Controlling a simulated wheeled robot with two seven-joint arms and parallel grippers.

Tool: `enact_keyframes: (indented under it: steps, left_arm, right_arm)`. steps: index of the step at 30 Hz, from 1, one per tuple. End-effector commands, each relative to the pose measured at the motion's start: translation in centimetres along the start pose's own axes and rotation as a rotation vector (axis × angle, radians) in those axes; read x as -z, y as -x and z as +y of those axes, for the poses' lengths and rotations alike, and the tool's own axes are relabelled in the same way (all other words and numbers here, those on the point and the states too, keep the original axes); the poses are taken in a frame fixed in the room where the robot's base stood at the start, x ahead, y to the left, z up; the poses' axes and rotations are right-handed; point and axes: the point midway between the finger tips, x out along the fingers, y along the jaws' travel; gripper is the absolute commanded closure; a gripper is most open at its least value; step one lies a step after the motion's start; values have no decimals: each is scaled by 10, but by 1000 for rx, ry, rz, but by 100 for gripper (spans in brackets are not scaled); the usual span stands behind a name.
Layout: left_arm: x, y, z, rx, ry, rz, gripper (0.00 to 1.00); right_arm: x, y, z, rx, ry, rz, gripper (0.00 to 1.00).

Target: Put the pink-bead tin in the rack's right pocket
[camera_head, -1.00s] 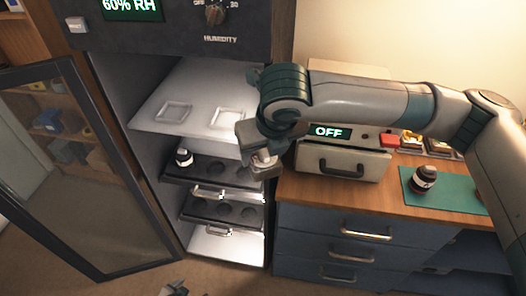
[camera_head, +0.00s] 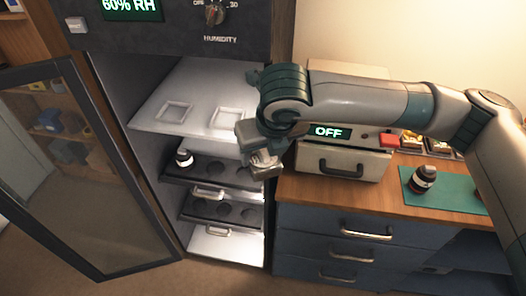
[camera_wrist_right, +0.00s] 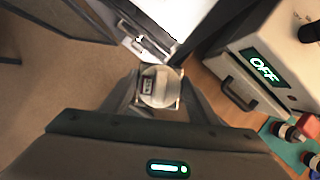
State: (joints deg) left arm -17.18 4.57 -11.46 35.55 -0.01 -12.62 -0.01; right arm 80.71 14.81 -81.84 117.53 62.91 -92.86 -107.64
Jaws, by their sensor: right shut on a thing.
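My right gripper (camera_head: 262,158) is shut on a small round white tin (camera_wrist_right: 158,88) with a dark label. The right wrist view shows the tin between both fingers; in the head view the gripper mostly covers it. No pink beads can be made out. A white shelf, apparently the rack (camera_head: 197,88), sits inside the open cabinet and has two square pockets. The left pocket (camera_head: 173,112) and the right pocket (camera_head: 227,118) look empty. The gripper is in front of the cabinet, right of and lower in the picture than the right pocket. My left gripper is out of view.
The cabinet's glass door (camera_head: 85,170) stands open at the left. Dark trays with round wells sit below the white shelf, one holding a black-and-white lens (camera_head: 184,158). A box reading OFF (camera_head: 328,131) stands close right of the gripper. Another lens (camera_head: 423,179) stands on a green mat.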

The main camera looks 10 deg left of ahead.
Motion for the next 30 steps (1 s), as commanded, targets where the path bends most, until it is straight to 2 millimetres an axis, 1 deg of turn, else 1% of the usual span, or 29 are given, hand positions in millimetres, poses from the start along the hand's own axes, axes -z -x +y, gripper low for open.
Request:
enact_keyframes:
  steps: [11,17,20,23,30]
  left_arm:
    - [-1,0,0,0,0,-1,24]
    - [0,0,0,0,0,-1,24]
    - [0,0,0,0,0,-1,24]
    - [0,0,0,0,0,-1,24]
    - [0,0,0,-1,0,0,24]
  right_arm:
    - [0,0,0,2,-4,0,71]
    - [4,-1,-7,33,-75,0,71]
    - [9,-3,-14,68,-157,0,71]
    - [16,-5,-24,117,-275,0,71]
    - [37,-10,-54,276,-652,1,71]
